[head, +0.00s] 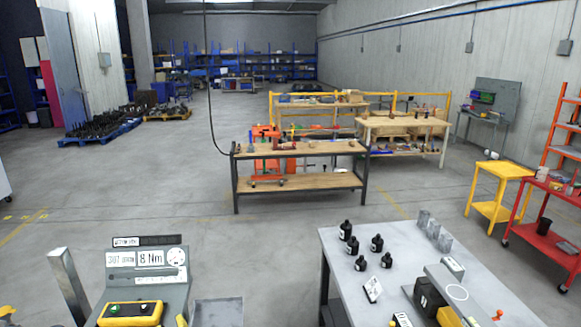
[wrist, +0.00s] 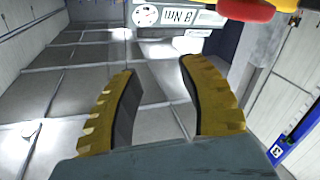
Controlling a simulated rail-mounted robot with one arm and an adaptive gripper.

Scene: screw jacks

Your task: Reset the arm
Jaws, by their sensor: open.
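My gripper (wrist: 157,67) shows in the wrist view with two yellow ribbed fingers standing apart. Nothing is between them; grey floor shows through the gap. I cannot make out my gripper in the head view. A grey panel with a dial and an "8 Nm" label (wrist: 180,16) appears upside down beyond the fingertips in the wrist view. The same panel (head: 148,258) stands at the lower left of the head view, with a yellow device (head: 130,313) in front of it. A red rounded part (wrist: 245,10) shows at the top of the wrist view, apart from the fingers.
A grey table (head: 335,243) at the lower right carries several black bottles and grey cylinders. A wooden workbench (head: 300,150) stands in the middle. A yellow stand (head: 500,170) and a red cart (head: 535,238) are at the right. Floor between table and panel is clear.

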